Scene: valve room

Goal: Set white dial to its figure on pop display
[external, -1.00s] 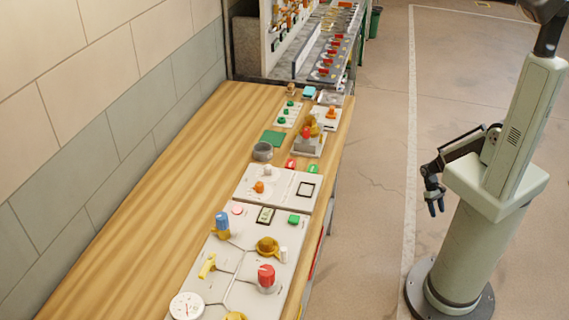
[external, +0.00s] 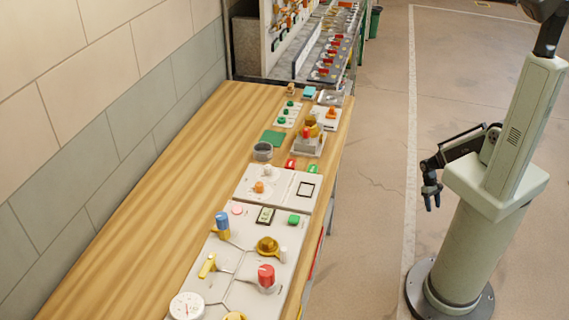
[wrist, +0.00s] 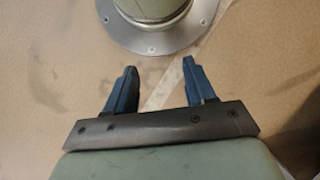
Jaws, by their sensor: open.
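A small white knob (external: 267,171) stands beside an orange knob (external: 259,187) on a pale panel (external: 247,194) on the bench. A second white knob (external: 283,254) stands on the nearer panel, right of a yellow knob. I cannot tell which white knob is the task's dial. My gripper (external: 432,200) hangs over the floor, right of the bench and well apart from every knob. In the wrist view my gripper (wrist: 159,72) is open and empty, its blue fingers pointing toward my base.
The wooden bench (external: 165,180) runs along the tiled wall. The near panel also bears a red knob (external: 267,276), a blue knob (external: 222,222), a yellow lever (external: 207,265) and a round gauge (external: 187,306). The floor between bench and arm is clear.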

